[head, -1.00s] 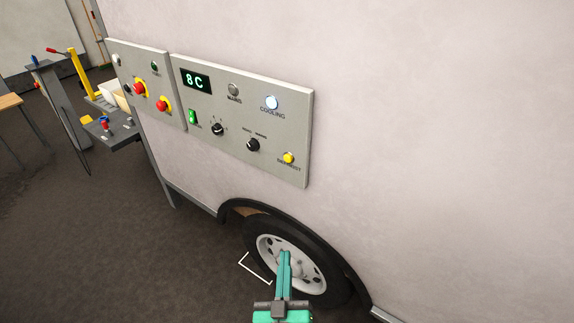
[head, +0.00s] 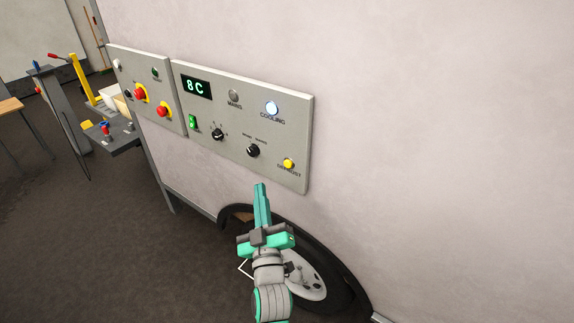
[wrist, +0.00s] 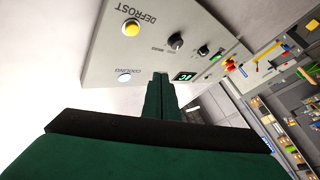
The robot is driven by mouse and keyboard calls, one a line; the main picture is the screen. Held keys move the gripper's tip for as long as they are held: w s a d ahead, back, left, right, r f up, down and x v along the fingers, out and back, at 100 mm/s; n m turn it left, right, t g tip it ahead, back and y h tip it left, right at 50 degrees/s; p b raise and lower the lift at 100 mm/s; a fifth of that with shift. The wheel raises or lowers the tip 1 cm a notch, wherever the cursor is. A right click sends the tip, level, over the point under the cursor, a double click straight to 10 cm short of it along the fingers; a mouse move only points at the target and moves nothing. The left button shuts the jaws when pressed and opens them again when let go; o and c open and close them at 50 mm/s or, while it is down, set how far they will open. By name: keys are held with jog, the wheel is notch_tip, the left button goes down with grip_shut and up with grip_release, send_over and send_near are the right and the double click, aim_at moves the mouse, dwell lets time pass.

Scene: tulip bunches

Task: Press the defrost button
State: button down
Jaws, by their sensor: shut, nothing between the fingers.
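The yellow defrost button (head: 288,163) sits at the lower right corner of the grey control panel (head: 296,120) on the white wall, with the word DEFROST under it. In the wrist view the button (wrist: 131,28) shows at the upper left, with its label beside it. My gripper (head: 260,187) is shut and empty, its teal fingers together. In the head view its tips are below and left of the button and apart from it. In the wrist view the fingertips (wrist: 160,76) are right of and below the button.
A second panel with red buttons (head: 162,111) is to the left. A wheel (head: 318,280) is below. The wall right of the panel is bare.

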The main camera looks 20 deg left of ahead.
jog(key=shift+w, duration=0.1)
jog(key=w+d, duration=0.3)
jog(key=w, duration=0.5)
jog(key=shift+w, duration=0.1)
dwell(2.1)
jog(key=shift+w+d, duration=0.2)
jog(key=shift+w, duration=0.15)
jog(key=shift+w+d, duration=0.1)
jog(key=shift+w, duration=0.3)
dwell(0.9)
jog(key=shift+s, duration=0.1)
jog(key=shift+s+a, duration=0.25)
jog(key=shift+s, duration=0.45)
jog(key=shift+s+a, duration=0.3)
jog(key=shift+s, duration=0.5)
jog(key=shift+s+a, duration=0.25)
jog(key=shift+s, duration=0.55)
jog(key=shift+s+a, duration=0.3)
jog(key=shift+s, duration=0.5)
